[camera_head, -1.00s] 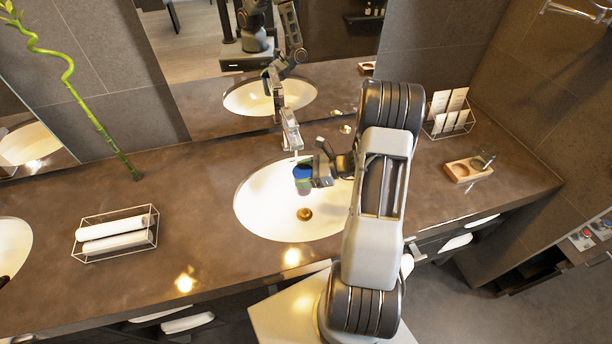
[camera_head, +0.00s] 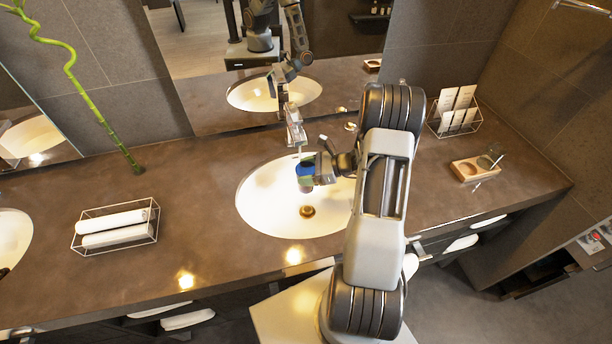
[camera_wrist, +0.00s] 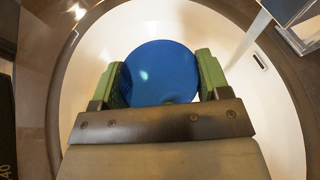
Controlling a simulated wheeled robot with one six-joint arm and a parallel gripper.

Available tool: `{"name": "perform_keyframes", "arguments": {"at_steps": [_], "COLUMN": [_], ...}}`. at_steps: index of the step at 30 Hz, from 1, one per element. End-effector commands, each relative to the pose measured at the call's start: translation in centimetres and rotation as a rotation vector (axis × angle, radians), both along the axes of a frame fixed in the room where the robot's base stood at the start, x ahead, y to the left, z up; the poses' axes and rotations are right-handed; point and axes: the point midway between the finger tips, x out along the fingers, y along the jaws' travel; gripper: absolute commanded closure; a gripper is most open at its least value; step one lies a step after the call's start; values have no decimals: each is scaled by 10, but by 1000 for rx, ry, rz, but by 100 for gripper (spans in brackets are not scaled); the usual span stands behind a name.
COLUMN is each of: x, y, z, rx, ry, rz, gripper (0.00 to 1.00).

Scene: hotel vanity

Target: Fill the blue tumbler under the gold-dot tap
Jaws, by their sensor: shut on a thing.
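The blue tumbler (camera_head: 306,169) is held over the white basin (camera_head: 262,205), below and close to the tap (camera_head: 294,128). My gripper (camera_head: 313,172) is shut on it from the right. In the wrist view the tumbler (camera_wrist: 162,72) shows as a round blue face between the green pads of my gripper (camera_wrist: 160,85). A thin pale strip (camera_wrist: 246,50), perhaps water, runs down from the tap on the right, beside the tumbler. Whether any enters the tumbler, and its fill level, I cannot tell. The gold dot is not clear.
A wire rack of rolled towels (camera_head: 116,228) stands on the counter left of the basin. A wooden tray (camera_head: 478,166) and a card holder (camera_head: 455,112) are to the right. The drain (camera_head: 307,211) lies below the tumbler. A mirror is behind the tap.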

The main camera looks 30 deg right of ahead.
Motion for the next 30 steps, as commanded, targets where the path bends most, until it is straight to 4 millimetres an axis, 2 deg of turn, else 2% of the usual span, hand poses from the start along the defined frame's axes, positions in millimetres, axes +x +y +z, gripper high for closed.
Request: {"name": "perform_keyframes", "arguments": {"at_steps": [11, 30], "x": [5, 57], "y": [-1, -12], "z": [0, -1], "rx": [0, -1], "ry": [-1, -2], "rz": [0, 1], "gripper": [59, 59]}}
